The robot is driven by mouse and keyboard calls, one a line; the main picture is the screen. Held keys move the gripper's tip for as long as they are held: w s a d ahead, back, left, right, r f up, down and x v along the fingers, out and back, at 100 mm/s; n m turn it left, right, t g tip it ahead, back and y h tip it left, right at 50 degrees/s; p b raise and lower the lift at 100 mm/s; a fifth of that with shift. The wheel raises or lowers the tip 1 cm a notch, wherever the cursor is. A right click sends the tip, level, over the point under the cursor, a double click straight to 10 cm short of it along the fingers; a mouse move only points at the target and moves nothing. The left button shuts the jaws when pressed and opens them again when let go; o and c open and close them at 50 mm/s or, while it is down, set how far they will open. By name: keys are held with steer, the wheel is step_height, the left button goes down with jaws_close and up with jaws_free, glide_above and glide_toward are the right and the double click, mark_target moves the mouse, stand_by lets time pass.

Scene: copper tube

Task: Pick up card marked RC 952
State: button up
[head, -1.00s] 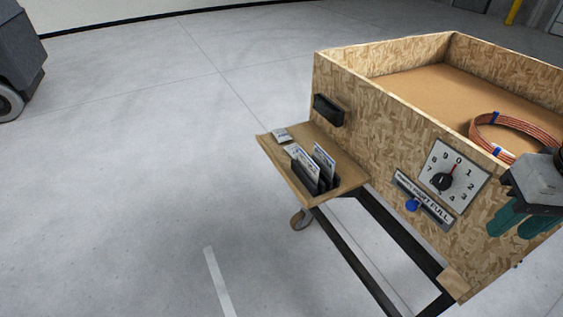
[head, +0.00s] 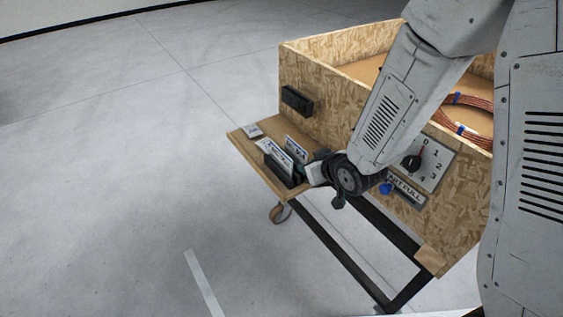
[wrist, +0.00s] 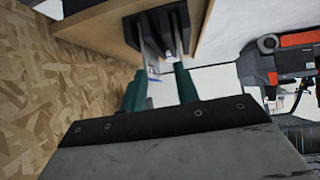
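Two upright white cards stand in dark holders on the small wooden shelf (head: 262,172) on the box's side. The front card (head: 279,153) and the rear card (head: 296,147) carry print too small to read, so I cannot tell which is RC 952. My gripper (head: 301,172) is at the shelf's right edge, close beside the holders. In the wrist view the teal fingers of my gripper (wrist: 160,78) are apart, with nothing clearly between them. The dark card holder (wrist: 157,27) is just ahead of the fingertips, with thin card edges seen end-on.
The wooden box (head: 318,95) rises right behind the shelf, with a small black holder (head: 297,100) on its wall. A dial (head: 425,163), blue knob (head: 386,188) and copper coil (head: 468,117) are to the right. A small flat item (head: 253,131) lies on the shelf. Floor at left is free.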

mark_target(282, 155)
steer(key=a+t+y, duration=0.1)
steer(key=a, duration=0.1)
steer(key=w+a+y, duration=0.1)
steer(key=a, duration=0.1)
steer(key=shift+r+n+t, duration=0.1)
steer(key=shift+n+t, duration=0.2)
steer(key=shift+t, duration=0.1)
steer(key=x, duration=0.7)
steer(key=shift+w+a, duration=0.1)
steer(key=shift+w, duration=0.1)
steer(key=shift+c, duration=0.3)
steer(key=shift+r, duration=0.1)
jaws_close()
